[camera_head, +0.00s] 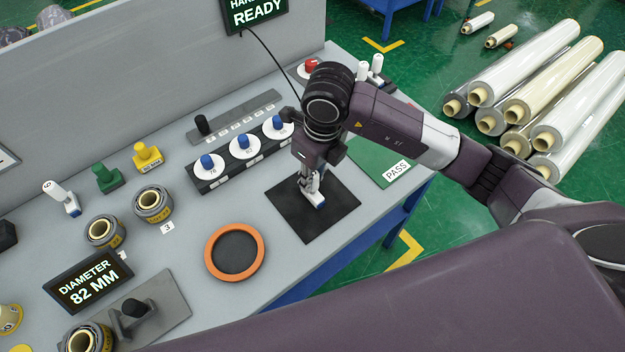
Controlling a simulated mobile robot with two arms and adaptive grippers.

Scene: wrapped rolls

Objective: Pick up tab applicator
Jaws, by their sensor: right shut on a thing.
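My right gripper (312,184) points down over a square black mat (287,212). It is shut on a small white and blue tool (319,200), seemingly the tab applicator. The fingers hide most of this tool. Its lower end is at or just above the mat; I cannot tell whether it touches. My left gripper is not in view.
Blue-knobbed white dials (244,145) sit in a black block behind the mat. An orange ring (209,252) lies left of the mat. A green PASS pad (378,160) is to its right. Several wrapped rolls (535,70) lie on the floor beyond the bench.

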